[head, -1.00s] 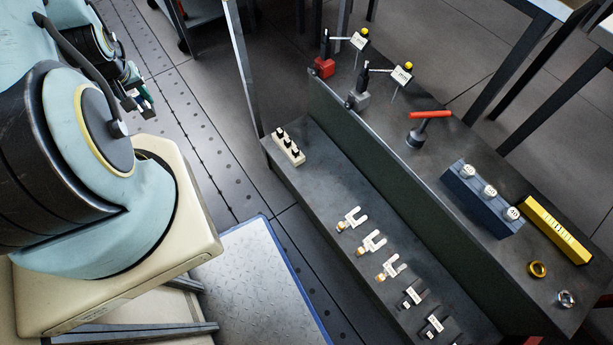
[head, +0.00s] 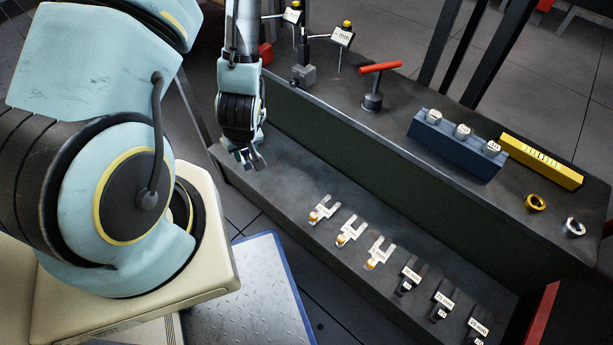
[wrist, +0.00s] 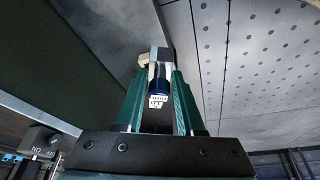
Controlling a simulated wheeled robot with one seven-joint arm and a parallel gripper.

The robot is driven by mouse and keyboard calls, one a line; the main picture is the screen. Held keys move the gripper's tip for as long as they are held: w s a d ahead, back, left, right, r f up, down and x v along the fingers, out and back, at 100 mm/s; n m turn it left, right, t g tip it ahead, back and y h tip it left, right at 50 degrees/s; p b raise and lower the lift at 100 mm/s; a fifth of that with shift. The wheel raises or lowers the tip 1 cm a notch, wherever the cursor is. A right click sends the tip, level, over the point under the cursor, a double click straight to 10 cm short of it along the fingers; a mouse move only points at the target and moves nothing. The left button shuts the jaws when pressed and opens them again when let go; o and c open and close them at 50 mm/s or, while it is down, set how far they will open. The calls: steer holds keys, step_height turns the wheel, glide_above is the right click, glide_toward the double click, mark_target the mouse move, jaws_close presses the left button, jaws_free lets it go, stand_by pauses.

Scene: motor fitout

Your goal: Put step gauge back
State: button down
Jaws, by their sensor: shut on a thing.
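My gripper (head: 252,160) hangs above the left end of the lower shelf in the head view. In the wrist view its two green fingers (wrist: 158,95) are shut on a small part with a dark blue collar, a white marked label and a grey metal end, which I take to be the step gauge (wrist: 157,87). In the head view the held part is too small to make out. A cream block (wrist: 143,60) shows partly behind it in the wrist view; my arm hides that spot in the head view.
The lower shelf (head: 270,195) holds several forked gauges (head: 350,230) in a row. The upper level carries a red-handled tool (head: 372,85), a blue block with white knobs (head: 455,145), a yellow block (head: 540,160) and two rings (head: 535,203). A dark green riser (head: 340,165) separates the levels.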

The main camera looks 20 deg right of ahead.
steer(key=s+d+f+b, duration=0.1)
steer(key=s+f+b, duration=0.25)
steer(key=f, duration=0.25)
steer(key=s+d+f+b, duration=0.2)
steer(key=s+f+b, duration=0.1)
steer(key=f+b, duration=0.3)
steer(key=w+d+f+b, duration=0.1)
steer(key=w+d+b, duration=0.35)
steer(key=d, duration=0.45)
steer(key=w+d+b, duration=0.4)
steer(key=d+b, duration=0.2)
steer(key=d, duration=0.2)
step_height(320, 180, down, 6)
steer(key=b, duration=0.3)
steer(key=shift+w, duration=0.1)
steer(key=shift+d+f+b, duration=0.1)
steer(key=shift+f+b, duration=0.15)
steer(key=shift+b, duration=0.2)
steer(key=shift+w+r, duration=0.1)
